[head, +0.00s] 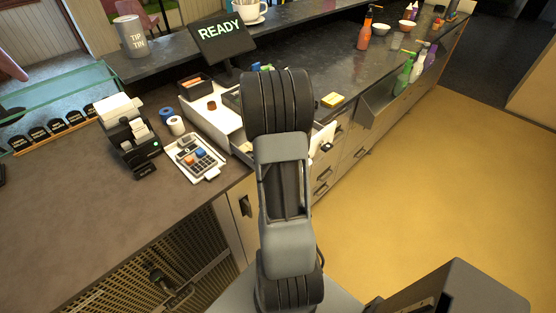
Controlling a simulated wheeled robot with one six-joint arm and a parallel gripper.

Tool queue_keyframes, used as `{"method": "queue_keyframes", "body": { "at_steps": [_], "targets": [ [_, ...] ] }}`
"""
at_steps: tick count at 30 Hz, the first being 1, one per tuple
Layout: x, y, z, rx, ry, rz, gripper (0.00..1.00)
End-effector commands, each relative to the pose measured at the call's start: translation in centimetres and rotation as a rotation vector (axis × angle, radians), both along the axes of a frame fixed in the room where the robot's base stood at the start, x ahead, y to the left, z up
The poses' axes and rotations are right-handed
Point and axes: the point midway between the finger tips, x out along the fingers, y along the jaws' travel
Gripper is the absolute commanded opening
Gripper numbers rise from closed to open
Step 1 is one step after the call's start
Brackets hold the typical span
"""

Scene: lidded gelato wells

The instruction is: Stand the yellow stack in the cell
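A small yellow block, which looks like the yellow stack (332,100), lies flat on the dark counter just right of my arm. An open drawer or tray with pale walls (225,120) sits left of and behind my arm; my arm covers much of its inside. I cannot make out which compartment is the cell. My gripper is hidden behind my own arm links, so its fingers and anything in them do not show. A small white and black part shows at the arm's right edge, too small to identify.
A READY screen (221,34) stands behind. Bottles (366,30) and bowls are at the back right. The yellow floor at right is clear.

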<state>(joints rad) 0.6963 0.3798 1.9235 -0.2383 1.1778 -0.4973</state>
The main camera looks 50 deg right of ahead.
Motion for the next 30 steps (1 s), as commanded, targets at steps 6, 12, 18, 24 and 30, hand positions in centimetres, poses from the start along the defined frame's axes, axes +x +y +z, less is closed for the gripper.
{"method": "queue_keyframes", "body": {
  "at_steps": [6, 12, 18, 24, 30],
  "targets": [
    [0.00, 0.00, -0.60, 0.000, 0.000, 0.000, 0.08],
    [0.00, 0.00, -0.66, 0.000, 0.000, 0.000, 0.41],
    [0.01, -0.01, -0.65, 0.000, 0.000, 0.000, 0.60],
    [0.01, 0.00, -0.66, 0.000, 0.000, 0.000, 0.64],
    [0.38, -0.07, 0.03, -0.002, -0.003, 0.001, 0.64]
  ]
}}
